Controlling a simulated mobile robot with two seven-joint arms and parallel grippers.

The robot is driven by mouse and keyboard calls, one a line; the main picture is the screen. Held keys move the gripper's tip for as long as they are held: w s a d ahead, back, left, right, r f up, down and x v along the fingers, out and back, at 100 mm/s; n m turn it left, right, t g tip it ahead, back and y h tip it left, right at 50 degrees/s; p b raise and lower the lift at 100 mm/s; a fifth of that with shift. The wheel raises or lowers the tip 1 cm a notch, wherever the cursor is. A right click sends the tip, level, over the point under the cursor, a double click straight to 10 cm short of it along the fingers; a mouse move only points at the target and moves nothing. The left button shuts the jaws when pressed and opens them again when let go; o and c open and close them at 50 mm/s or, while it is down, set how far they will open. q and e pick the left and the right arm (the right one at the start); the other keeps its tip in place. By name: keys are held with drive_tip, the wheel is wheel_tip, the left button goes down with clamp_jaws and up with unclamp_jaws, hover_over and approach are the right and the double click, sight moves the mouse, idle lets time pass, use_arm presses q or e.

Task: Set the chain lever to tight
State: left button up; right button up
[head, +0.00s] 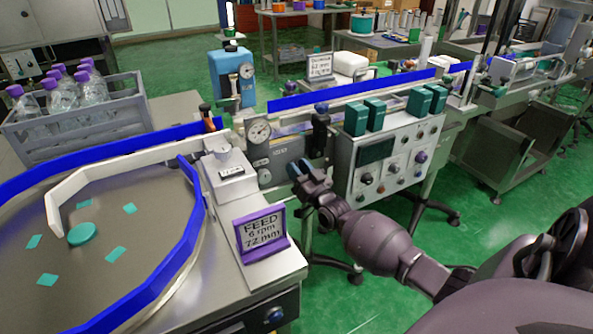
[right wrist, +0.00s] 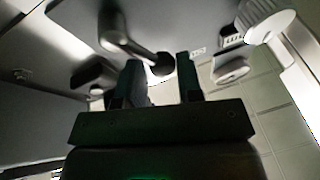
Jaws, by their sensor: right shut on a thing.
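My right gripper (head: 300,172) reaches in from the right to the front of the grey machine box (head: 284,150) below the conveyor. In the right wrist view its two fingers (right wrist: 160,76) stand on either side of a dark lever's round knob (right wrist: 162,65). The gripper is shut on this lever. The lever's arm (right wrist: 138,50) slants from a round hub at upper left down to the knob. In the head view the gripper hides the lever, and no tight or loose marking is readable. My left gripper is not in view.
A dial gauge (head: 258,131) sits left of the gripper. A control panel (head: 392,160) with several knobs stands to the right. A purple FEED sign (head: 262,233) stands on the turntable's corner. A crate of bottles (head: 78,125) is at far left. Green floor is open in front.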

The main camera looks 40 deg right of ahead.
drive_tip(key=m+h, duration=0.1)
drive_tip(key=m, duration=0.3)
drive_tip(key=d+f+m+h, duration=0.1)
drive_tip(key=shift+s+m+h, duration=0.3)
drive_tip(key=shift+m, duration=0.1)
drive_tip(key=shift+d+m+g, duration=0.15)
drive_tip(key=shift+m+g, duration=0.15)
drive_tip(key=shift+m, duration=0.1)
drive_tip(key=shift+p, duration=0.3)
drive_tip(key=shift+h, duration=0.4)
drive_tip(key=o, duration=0.9)
drive_tip(key=shift+r, duration=0.1)
drive_tip(key=shift+d+r, duration=0.1)
drive_tip(key=shift+r, duration=0.15)
